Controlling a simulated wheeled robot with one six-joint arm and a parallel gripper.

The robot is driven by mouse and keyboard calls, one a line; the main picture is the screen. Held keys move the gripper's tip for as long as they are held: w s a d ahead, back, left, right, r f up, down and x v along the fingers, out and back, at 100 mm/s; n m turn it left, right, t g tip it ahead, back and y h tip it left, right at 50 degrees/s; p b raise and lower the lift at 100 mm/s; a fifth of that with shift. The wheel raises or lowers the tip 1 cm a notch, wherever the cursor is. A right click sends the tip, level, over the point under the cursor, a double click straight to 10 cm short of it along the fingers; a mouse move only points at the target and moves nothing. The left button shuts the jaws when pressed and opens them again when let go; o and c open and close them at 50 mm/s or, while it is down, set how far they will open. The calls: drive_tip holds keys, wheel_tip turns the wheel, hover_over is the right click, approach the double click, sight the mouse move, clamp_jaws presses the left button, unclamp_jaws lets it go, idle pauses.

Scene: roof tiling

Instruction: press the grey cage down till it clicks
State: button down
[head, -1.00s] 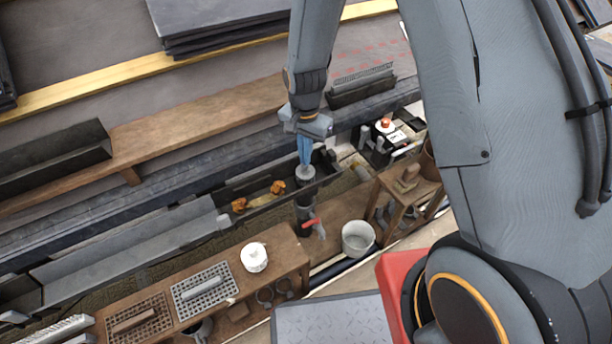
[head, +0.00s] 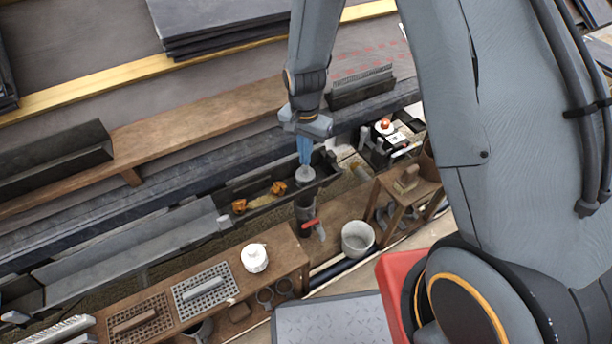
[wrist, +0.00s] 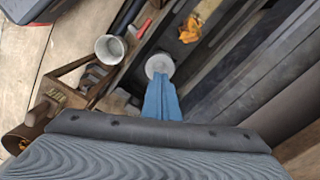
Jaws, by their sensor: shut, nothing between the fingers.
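The grey cage (head: 305,174) is a small round pale-grey piece at the top of the dark outlet pipe, at the right part of the gutter (head: 262,203). In the wrist view the cage (wrist: 159,66) shows as a pale disc just beyond my fingertips. My gripper (head: 305,162) has blue fingers, shut together and empty, pointing down at the cage from above. The tips meet the cage's top in the picture and hide part of it. I cannot tell whether the cage is fully seated.
Orange leaves (head: 278,187) lie in the gutter beside the cage. A red-handled valve (head: 311,224) is below on the pipe. A white bucket (head: 357,239) stands right of it. A wooden bench (head: 290,250) holds grates and a white pot (head: 254,258).

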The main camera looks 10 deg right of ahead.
wheel_tip(320, 180, up, 8)
drive_tip(key=p, duration=0.6)
drive_tip(key=shift+r, duration=0.15)
idle(0.5)
drive_tip(key=s+d+r+n+p, duration=0.15)
drive_tip(key=s+r+n, duration=0.35)
drive_tip(key=s+r, duration=0.75)
drive_tip(key=s+d+r+n, duration=0.3)
drive_tip(key=s+r+n, duration=0.2)
drive_tip(key=s+r, duration=0.8)
drive_tip(key=w+d+r+m+p, duration=0.1)
drive_tip(key=d+r+p, duration=0.6)
drive_tip(key=p, duration=0.7)
drive_tip(key=shift+w+d+r+m, duration=0.35)
drive_tip(key=shift+r+m, duration=0.1)
drive_tip(key=shift+m, duration=0.35)
drive_tip(key=shift+s, duration=0.1)
